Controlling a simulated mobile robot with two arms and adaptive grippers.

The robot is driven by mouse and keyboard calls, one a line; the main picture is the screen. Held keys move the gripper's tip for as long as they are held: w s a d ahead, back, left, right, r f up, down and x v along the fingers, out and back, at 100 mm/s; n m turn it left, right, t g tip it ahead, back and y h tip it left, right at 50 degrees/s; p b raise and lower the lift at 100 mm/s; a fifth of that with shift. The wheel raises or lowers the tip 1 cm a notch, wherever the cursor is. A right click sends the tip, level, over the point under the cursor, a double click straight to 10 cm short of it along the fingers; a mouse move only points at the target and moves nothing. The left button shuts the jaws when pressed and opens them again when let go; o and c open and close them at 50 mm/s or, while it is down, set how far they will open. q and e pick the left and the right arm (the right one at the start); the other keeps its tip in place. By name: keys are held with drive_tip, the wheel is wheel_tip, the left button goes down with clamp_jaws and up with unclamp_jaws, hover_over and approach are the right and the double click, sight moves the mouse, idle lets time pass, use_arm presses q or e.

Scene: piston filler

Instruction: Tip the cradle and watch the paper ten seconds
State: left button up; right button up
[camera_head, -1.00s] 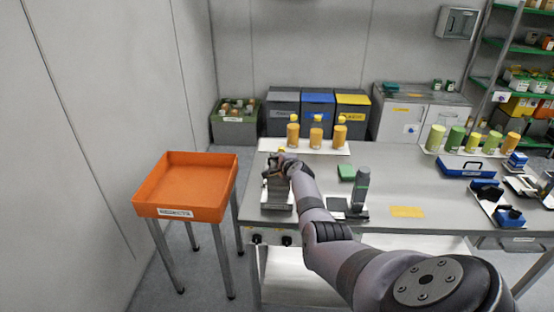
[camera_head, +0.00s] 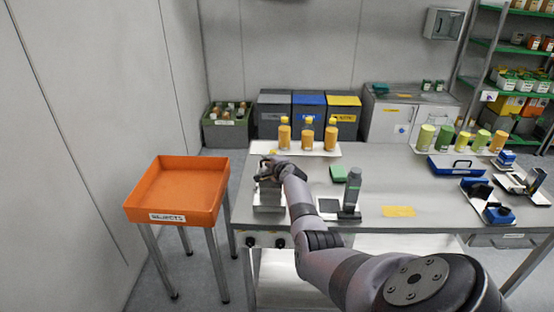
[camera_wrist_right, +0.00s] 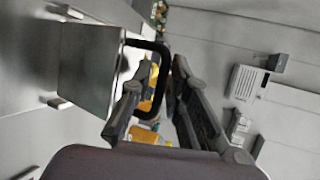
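A grey metal cradle-like block (camera_head: 268,200) stands at the left front of the steel table. In the right wrist view it is a flat-faced metal box (camera_wrist_right: 88,68) with a black loop handle (camera_wrist_right: 161,75). My right gripper (camera_head: 266,172) is at the top of this block. In the wrist view its two fingers (camera_wrist_right: 157,88) stand apart, with the handle bar between them. A gap shows between the fingers, and I cannot tell whether either touches the bar. No sheet is clearly recognisable as the paper. My left gripper is not in view.
Three orange bottles (camera_head: 308,136) stand on a white tray (camera_head: 262,148) behind the block. A grey upright device (camera_head: 352,191), a green pad (camera_head: 339,173) and a yellow sheet (camera_head: 398,211) are to the right. An orange bin (camera_head: 172,212) stands left of the table (camera_head: 385,165).

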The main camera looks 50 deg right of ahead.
drive_tip(key=v, duration=1.1)
drive_tip(key=shift+s, duration=0.2)
drive_tip(key=shift+a, duration=0.1)
idle(0.3)
